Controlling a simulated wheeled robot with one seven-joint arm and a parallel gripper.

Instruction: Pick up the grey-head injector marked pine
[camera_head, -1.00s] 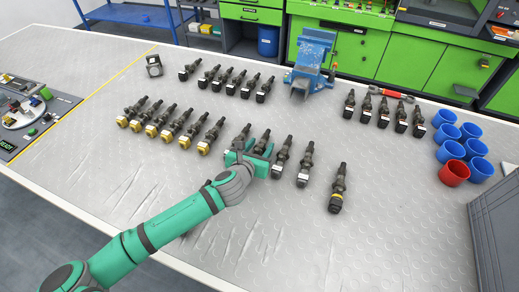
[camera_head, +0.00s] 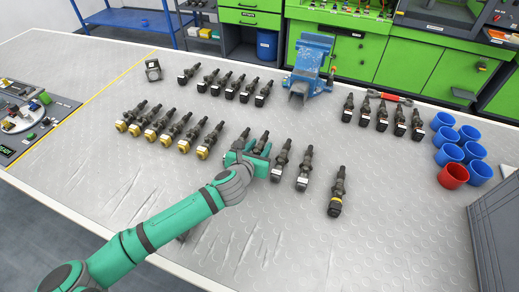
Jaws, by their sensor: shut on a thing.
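My gripper (camera_head: 247,161) is at the left end of the middle row of grey-head injectors, low over the bench. Its green jaws are shut on a grey-head injector (camera_head: 243,137), whose dark upper end shows beyond them; the jaws and hand hide its head. Another dark injector (camera_head: 262,142) stands close beside, partly covered by the right jaw. Two more grey-head injectors, one (camera_head: 281,157) and another (camera_head: 304,168), lie to the right. I cannot read any marking, so I cannot tell which one is marked pine.
Several gold-head injectors (camera_head: 164,130) lie left of my gripper. A blue vise (camera_head: 309,67), blue cups (camera_head: 479,171) and a red cup (camera_head: 453,175) stand farther off. The front bench surface (camera_head: 330,245) is clear.

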